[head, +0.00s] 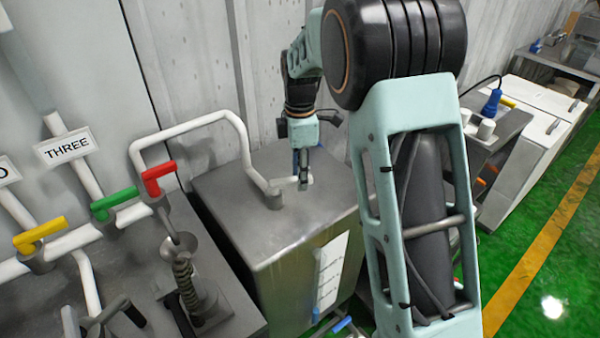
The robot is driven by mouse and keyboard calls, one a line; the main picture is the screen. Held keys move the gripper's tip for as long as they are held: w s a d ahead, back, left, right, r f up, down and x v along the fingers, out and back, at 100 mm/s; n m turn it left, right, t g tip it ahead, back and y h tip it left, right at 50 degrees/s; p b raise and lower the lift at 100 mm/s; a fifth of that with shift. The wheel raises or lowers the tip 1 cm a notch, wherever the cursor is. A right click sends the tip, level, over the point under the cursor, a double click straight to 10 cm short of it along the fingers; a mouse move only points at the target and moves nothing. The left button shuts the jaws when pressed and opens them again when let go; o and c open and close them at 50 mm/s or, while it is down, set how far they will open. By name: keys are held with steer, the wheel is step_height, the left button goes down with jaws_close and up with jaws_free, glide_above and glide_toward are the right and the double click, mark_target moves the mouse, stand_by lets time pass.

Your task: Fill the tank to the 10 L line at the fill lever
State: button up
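The tank (262,233) is a grey steel box in the middle of the head view. A white level gauge (334,256) with dark marks is on its front face. A blue strip shows along the gauge's left side; its level and the 10 L line are too small to read. I cannot tell which handle is the fill lever.
Red (158,172), green (113,199) and yellow (39,230) valve handles sit on white pipes at left, near a sign reading THREE (67,147). A blue handle (340,325) is low by the tank. White cabinets (540,110) stand at right beside open green floor (550,230).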

jaws_close()
stand_by(0.3)
steer(key=w+n, duration=0.1)
steer(key=w+n+p, duration=0.1)
steer(key=n, duration=0.1)
steer(key=shift+a+r, duration=0.15)
steer(key=shift+a, duration=0.15)
steer(key=shift+w+a+n+p, duration=0.3)
steer(key=shift+w+n+p, duration=0.2)
steer(key=shift+n, duration=0.6)
jaws_free()
